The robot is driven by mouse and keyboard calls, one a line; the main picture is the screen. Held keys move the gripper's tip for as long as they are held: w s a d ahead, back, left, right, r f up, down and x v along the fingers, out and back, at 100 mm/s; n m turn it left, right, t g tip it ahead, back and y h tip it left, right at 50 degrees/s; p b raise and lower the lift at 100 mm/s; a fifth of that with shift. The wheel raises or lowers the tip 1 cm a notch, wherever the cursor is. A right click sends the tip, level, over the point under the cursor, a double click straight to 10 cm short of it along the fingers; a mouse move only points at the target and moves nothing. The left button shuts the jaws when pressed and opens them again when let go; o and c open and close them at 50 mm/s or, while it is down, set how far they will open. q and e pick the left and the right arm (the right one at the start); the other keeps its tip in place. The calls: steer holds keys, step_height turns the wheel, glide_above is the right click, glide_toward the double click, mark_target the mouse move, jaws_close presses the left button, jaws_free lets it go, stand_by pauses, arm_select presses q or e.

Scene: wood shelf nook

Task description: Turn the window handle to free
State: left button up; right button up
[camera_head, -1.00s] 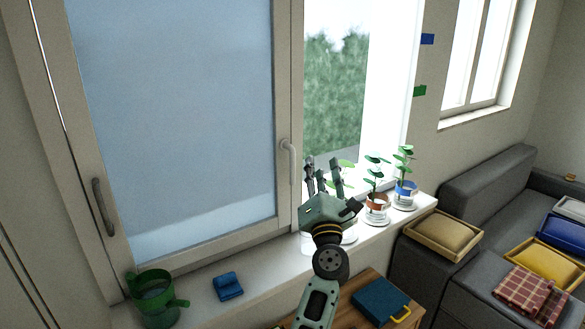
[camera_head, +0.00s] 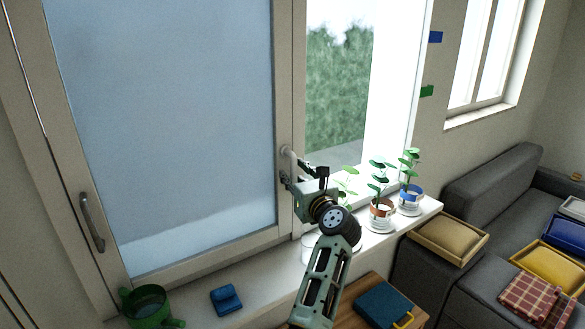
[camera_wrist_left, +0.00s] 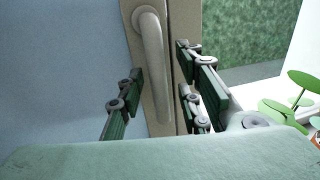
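The window handle (camera_head: 288,154) is a pale, curved lever hanging down on the window frame's right stile in the head view. It also shows in the left wrist view (camera_wrist_left: 150,50), pointing down. My left gripper (camera_head: 290,178) is at the handle's lower end, its fingers pointing toward the frame. In the left wrist view my left gripper (camera_wrist_left: 160,95) is open, with one finger left of the lever and two to its right. I see a gap on both sides and cannot make out contact. The lever's lower part lies between the fingers. My right gripper is not in view.
A grey pull handle (camera_head: 92,222) is on the frame's left side. The sill holds a green watering can (camera_head: 148,304), a blue cloth-like item (camera_head: 226,299) and potted plants (camera_head: 381,212) right of my arm. A blue case (camera_head: 380,303) lies on the wooden table below.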

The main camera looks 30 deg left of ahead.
arm_select(q)
steer(key=shift+w+a+f, duration=0.1)
steer(key=shift+w+a, duration=0.2)
steer(key=shift+a, duration=0.05)
steer(key=shift+s+d+r, duration=0.25)
steer(key=shift+s+d, duration=0.05)
steer(key=shift+c, duration=0.3)
steer(key=shift+s+r, duration=0.1)
steer(key=c, duration=0.4)
steer(key=shift+c, duration=1.7)
jaws_close()
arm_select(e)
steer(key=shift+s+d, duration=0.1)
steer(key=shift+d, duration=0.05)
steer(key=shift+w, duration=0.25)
